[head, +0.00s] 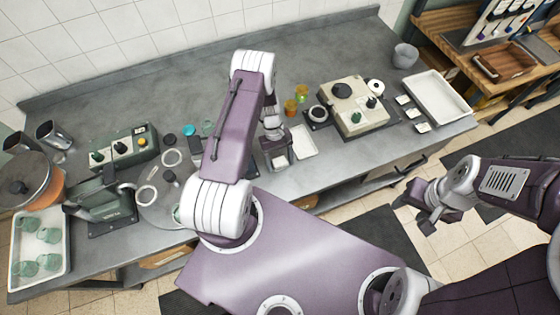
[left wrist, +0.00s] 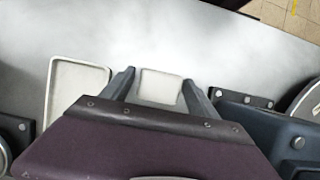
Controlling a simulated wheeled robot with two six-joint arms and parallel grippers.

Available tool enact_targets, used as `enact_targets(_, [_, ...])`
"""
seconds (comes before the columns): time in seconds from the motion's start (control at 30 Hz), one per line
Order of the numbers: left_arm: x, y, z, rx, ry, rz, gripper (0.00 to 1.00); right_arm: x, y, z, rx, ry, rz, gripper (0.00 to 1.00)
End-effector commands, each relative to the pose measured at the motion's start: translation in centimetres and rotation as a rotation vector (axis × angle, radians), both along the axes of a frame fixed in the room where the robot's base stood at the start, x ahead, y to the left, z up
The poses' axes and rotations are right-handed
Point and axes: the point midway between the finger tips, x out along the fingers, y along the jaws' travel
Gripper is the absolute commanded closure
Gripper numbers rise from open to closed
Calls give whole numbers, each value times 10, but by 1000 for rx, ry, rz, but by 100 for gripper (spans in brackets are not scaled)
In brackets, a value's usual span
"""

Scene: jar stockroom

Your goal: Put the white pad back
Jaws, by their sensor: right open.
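The white pad (left wrist: 160,88) is a small pale rounded square between the two fingers of my left gripper (left wrist: 160,78) in the left wrist view. In the head view the pad (head: 280,162) shows beneath my left gripper (head: 275,150), near the front edge of the counter. My left arm hides part of the counter there. My right gripper (head: 430,217) is open and empty, off the counter's front edge over the floor.
A shallow white tray (head: 303,141) lies beside the pad; it also shows in the left wrist view (left wrist: 78,90). A cream machine (head: 352,110) with dark knobs stands to the right. Amber jars (head: 290,107) stand behind. A large white tray (head: 437,97) is at the far right.

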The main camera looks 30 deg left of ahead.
Motion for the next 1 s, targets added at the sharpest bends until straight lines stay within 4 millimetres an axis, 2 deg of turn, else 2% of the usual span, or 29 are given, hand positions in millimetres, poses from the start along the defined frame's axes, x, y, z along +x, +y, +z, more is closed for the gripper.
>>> enact_targets(0.37, [0,0,5,0,0,0,23,0,0,5,0,0,0,50])
enact_targets(0.47, [4,3,11,0,-3,1,23,0,0,-2,0,0,0,50])
enact_targets(0.8, [22,24,76,1,-6,2,23,0,0,-26,0,0,0,50])
enact_targets(1.0, [29,33,104,0,-3,1,23,0,0,-32,0,0,0,50])
